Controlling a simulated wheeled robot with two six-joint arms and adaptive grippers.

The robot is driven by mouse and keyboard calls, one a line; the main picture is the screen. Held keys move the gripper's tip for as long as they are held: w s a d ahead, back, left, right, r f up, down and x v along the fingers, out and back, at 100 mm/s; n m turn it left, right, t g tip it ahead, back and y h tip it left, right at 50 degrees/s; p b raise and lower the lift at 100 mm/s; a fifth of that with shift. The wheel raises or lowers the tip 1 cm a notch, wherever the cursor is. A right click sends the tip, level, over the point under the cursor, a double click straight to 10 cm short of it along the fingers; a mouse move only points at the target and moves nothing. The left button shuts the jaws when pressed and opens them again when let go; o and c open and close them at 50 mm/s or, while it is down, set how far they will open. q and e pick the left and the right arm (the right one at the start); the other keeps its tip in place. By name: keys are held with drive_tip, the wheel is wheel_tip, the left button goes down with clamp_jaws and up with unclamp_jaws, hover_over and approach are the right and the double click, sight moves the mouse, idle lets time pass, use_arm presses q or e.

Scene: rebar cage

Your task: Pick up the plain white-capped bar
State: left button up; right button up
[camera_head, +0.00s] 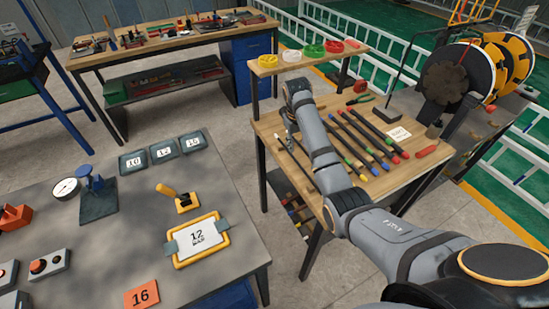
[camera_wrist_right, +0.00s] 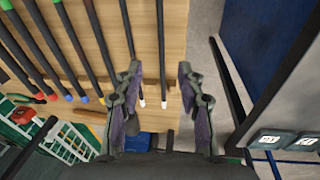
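A thin dark bar with a white cap (camera_wrist_right: 163,70) lies on the wooden table in the right wrist view, between my right gripper's fingers. A second dark bar with a white end (camera_wrist_right: 127,40) lies just left of it, partly hidden by the left finger. My right gripper (camera_wrist_right: 158,78) is open and empty above them. In the head view the gripper (camera_head: 289,138) is small, over the table's left side by a thin dark bar (camera_head: 305,170). I cannot tell its height above the bars. My left gripper is not in view.
Several dark bars with coloured ends (camera_head: 361,141) lie to the right on the wooden table (camera_head: 268,124). A raised shelf (camera_head: 300,62) with coloured rings stands at its back. A grey table (camera_head: 120,245) with cards is at left, across a floor gap.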

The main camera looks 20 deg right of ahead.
hover_over(298, 163)
drive_tip(key=f, duration=0.3)
drive_tip(key=f+p, duration=0.1)
drive_tip(key=shift+s+a+f, duration=0.35)
drive_tip(key=shift+s, duration=0.05)
drive_tip(key=shift+w+f, duration=0.15)
drive_tip(key=f+p, duration=0.1)
drive_tip(key=f, duration=0.3)
drive_tip(key=shift+d, duration=0.2)
drive_tip(key=shift+w+f, duration=0.25)
drive_tip(key=shift+f, duration=0.3)
drive_tip(key=shift+s+r, duration=0.1)
clamp_jaws()
